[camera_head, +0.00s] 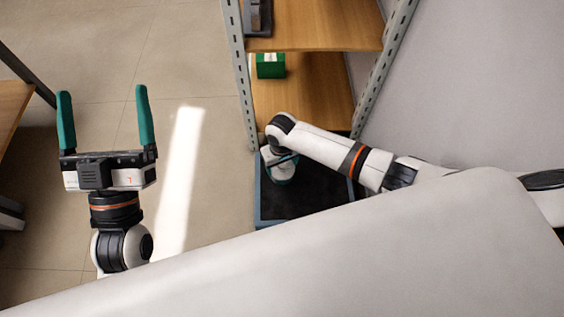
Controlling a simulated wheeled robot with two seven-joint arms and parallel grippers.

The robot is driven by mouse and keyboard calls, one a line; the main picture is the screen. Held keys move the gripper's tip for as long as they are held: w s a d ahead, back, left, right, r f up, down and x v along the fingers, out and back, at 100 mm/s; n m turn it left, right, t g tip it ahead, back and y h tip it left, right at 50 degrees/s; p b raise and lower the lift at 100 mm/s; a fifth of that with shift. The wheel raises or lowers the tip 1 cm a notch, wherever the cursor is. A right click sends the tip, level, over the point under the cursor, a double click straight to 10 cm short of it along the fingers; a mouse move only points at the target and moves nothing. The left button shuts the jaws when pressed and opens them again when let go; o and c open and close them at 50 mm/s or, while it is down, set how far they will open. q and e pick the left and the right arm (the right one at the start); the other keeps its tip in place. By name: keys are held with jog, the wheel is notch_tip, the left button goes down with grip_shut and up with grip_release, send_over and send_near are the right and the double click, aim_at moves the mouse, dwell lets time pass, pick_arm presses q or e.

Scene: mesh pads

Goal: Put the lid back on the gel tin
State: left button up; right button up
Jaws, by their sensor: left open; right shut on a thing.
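My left gripper (103,122) is raised over the floor at the left, with its two green fingers wide apart and nothing between them. My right arm reaches in from the right and bends down at the wrist. My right gripper (281,170) points down over the left part of a dark blue-edged bin (310,193). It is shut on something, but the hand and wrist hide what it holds. I cannot make out the gel tin or its lid in this view.
A metal-framed shelf unit (300,95) with wooden boards stands behind the bin. A green box (270,66) sits on its lower board, and a dark grey object (257,18) on the upper one. A wooden table edge (12,110) shows at far left. The floor between is clear.

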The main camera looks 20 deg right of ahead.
pick_arm(q)
jog(key=shift+w+f+g, duration=0.15)
jog(key=shift+f+g, duration=0.15)
jog(key=shift+f, duration=0.1)
jog(key=shift+w+f, duration=0.2)
jog(key=shift+f, duration=0.05)
dwell(0.4)
pick_arm(e)
jog(key=o, duration=1)
jog(key=shift+o, duration=0.5)
